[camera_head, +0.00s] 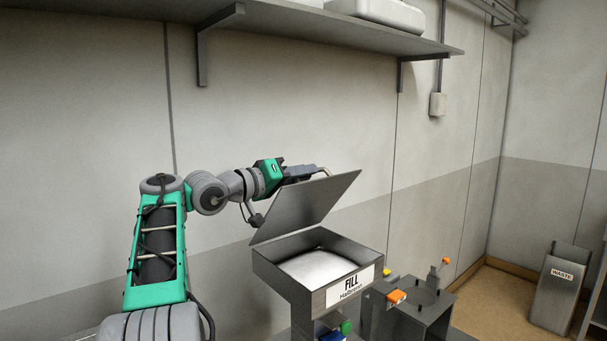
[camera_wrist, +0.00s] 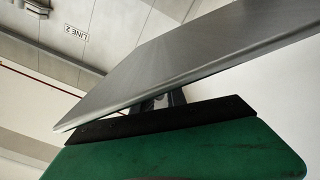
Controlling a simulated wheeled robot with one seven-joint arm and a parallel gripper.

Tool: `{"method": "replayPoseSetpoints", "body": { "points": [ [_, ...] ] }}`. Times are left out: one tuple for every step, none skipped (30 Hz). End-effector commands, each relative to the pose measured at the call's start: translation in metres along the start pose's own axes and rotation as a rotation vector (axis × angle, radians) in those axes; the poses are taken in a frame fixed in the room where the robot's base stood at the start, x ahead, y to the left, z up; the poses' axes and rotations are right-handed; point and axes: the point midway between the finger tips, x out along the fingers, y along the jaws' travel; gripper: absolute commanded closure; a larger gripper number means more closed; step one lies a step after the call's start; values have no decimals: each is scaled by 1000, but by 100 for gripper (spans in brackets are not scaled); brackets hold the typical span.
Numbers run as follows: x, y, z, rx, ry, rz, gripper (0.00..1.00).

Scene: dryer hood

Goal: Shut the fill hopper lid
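The fill hopper (camera_head: 286,272) is a grey metal box with a white FILL label on its front, and pale material shows inside. Its flat grey lid (camera_head: 305,205) stands open, tilted up from the back-left rim. My gripper (camera_head: 322,171) is behind the lid's upper edge, with its tips partly hidden by the lid. In the wrist view the lid (camera_wrist: 215,55) slants across close in front of the dark fingers (camera_wrist: 165,101). The fingers are mostly covered, so I cannot tell their opening or whether they touch the lid.
A grey shelf (camera_head: 330,30) runs along the wall above the arm. A grey unit with orange-tipped parts (camera_head: 420,305) stands right of the hopper. A waste bin (camera_head: 560,290) is at the far right. The space directly above the hopper's opening is clear apart from the lid.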

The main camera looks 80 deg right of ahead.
Motion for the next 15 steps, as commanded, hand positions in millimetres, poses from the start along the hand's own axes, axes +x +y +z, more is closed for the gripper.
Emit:
{"method": "replayPoseSetpoints", "body": {
  "points": [
    [0, 0, 0, 0, 0, 0, 88],
    [0, 0, 0, 0, 0, 0, 90],
    [0, 0, 0, 0, 0, 0, 94],
    [0, 0, 0, -1, 0, 0, 96],
    [0, 0, 0, -1, 0, 0, 99],
    [0, 0, 0, -1, 0, 0, 100],
    [0, 0, 0, -1, 0, -1, 100],
    [0, -1, 0, -1, 0, -1, 100],
    [0, -1, 0, -1, 0, -1, 100],
    [0, -1, 0, -1, 0, -1, 100],
    [0, -1, 0, -1, 0, -1, 100],
    [0, -1, 0, -1, 0, -1, 100],
    [0, -1, 0, -1, 0, -1, 100],
    [0, -1, 0, -2, 0, -1, 100],
    [0, -1, 0, -2, 0, -1, 100]
  ]
}}
